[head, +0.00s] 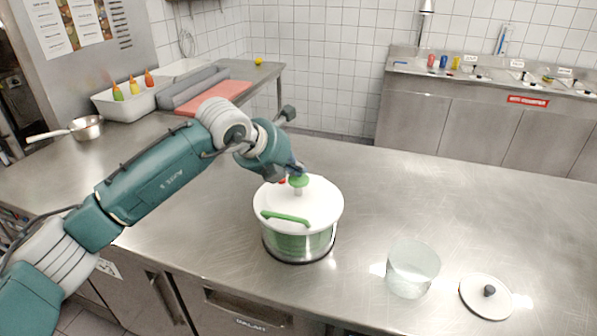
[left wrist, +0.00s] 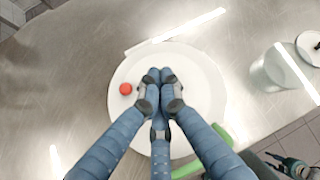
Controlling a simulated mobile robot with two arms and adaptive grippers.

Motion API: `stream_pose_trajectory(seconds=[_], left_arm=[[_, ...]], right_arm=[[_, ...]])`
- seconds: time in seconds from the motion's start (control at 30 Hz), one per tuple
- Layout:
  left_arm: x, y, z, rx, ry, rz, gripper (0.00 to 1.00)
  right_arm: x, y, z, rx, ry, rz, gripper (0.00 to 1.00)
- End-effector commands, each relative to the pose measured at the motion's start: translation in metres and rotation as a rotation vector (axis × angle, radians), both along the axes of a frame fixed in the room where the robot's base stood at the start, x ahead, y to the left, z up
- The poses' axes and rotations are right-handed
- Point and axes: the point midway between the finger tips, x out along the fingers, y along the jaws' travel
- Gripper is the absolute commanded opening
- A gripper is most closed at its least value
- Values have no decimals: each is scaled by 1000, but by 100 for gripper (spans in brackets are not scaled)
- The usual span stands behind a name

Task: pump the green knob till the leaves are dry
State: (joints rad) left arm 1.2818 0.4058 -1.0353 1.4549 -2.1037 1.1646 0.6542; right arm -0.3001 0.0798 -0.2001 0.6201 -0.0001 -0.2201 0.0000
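The salad spinner (head: 297,232) stands upright on the steel counter, with a white lid and a clear bowl showing green inside. I cannot tell leaves from basket. The green knob (head: 298,181) stands raised on a white stem at the lid's centre. A green handle (head: 285,217) lies across the lid's near side. A red button (left wrist: 126,88) sits on the lid. My left gripper (left wrist: 163,84) has its fingers drawn together over the lid's centre, hiding the knob in the left wrist view. In the head view its fingertips are right at the knob's top; contact is unclear.
A clear glass container (head: 412,268) and a small white lid with a dark knob (head: 487,296) stand to the right. A saucepan (head: 86,128), a white bin with bottles (head: 128,98) and a red board (head: 212,97) are at the left. The counter behind the spinner is clear.

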Motion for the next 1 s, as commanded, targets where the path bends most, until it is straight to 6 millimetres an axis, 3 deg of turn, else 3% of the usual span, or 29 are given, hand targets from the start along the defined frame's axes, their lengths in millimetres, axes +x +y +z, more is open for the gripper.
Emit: stream_pose_trajectory(seconds=[0.33,0.77,1.0], left_arm=[[0,-1,21,-1,0,-1,0],[0,0,26,-1,-2,0,0],[1,0,47,-2,-4,0,0]], right_arm=[[0,0,6,0,0,0,40],[0,0,7,0,0,0,40],[0,0,15,0,0,0,40]])
